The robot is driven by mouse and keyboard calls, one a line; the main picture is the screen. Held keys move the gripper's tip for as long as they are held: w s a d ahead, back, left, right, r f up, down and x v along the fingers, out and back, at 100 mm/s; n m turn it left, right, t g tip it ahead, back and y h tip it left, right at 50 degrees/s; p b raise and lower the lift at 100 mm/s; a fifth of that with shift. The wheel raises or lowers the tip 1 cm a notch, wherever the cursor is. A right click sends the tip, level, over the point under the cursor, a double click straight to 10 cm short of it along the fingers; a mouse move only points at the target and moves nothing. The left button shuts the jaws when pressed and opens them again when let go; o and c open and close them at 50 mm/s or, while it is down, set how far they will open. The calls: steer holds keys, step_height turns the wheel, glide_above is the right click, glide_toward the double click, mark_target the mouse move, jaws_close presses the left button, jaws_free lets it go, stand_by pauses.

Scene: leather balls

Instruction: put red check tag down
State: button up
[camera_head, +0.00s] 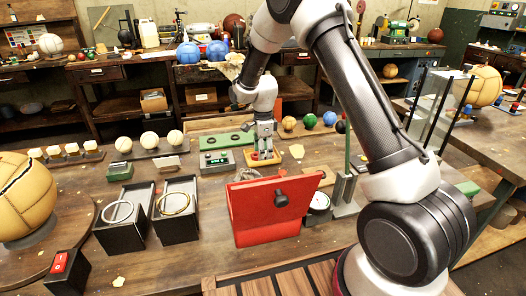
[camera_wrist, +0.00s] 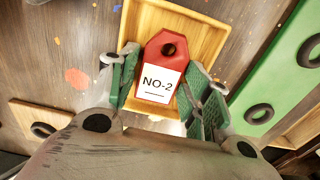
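The red tag (camera_wrist: 164,46) has a hole near its pointed end and a white label reading NO-2. In the wrist view it is over a shallow wooden tray (camera_wrist: 205,42). My gripper (camera_wrist: 160,72) has a green-padded finger on each side of the tag, close to its edges. Whether the pads press on it is unclear, as is whether the tag rests on the tray. In the head view my gripper (camera_head: 263,143) points down at the small tray (camera_head: 275,160), with red showing under the fingers. No check pattern shows on the tag.
A green panel with black rings (camera_wrist: 280,75) lies right of the tray in the wrist view. A grey box with a display (camera_head: 216,161) and a red case (camera_head: 262,212) stand near my gripper. Coloured balls (camera_head: 309,121) sit behind.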

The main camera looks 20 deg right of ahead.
step_height(320, 180, up, 12)
steer(key=shift+r, duration=0.2)
stand_by(0.4)
